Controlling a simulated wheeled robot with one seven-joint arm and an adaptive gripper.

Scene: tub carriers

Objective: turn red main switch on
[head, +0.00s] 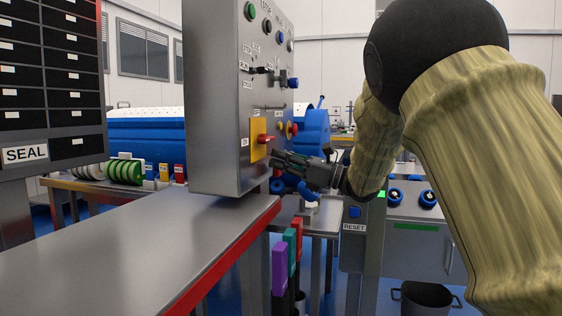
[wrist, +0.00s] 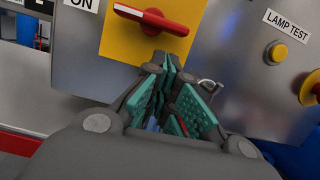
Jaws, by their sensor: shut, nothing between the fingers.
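The red main switch (wrist: 151,19) is a rotary handle on a yellow plate (wrist: 120,45). In the wrist view the handle lies nearly level, slightly tilted, with a white mark at its left end. An ON label (wrist: 83,5) is left of the plate. In the head view the switch (head: 266,139) sits low on the grey control panel (head: 222,90). My gripper (head: 276,156) is just below the handle and to the panel's right. In the wrist view my gripper (wrist: 165,68) is shut and empty, its tips just under the handle. Whether they touch it is unclear.
A yellow lamp test button (wrist: 276,53) and another red knob on yellow (wrist: 311,88) are to the right on the panel. A steel table (head: 140,255) with a red edge stands below the panel. Coloured bins (head: 279,268) stand beside the table.

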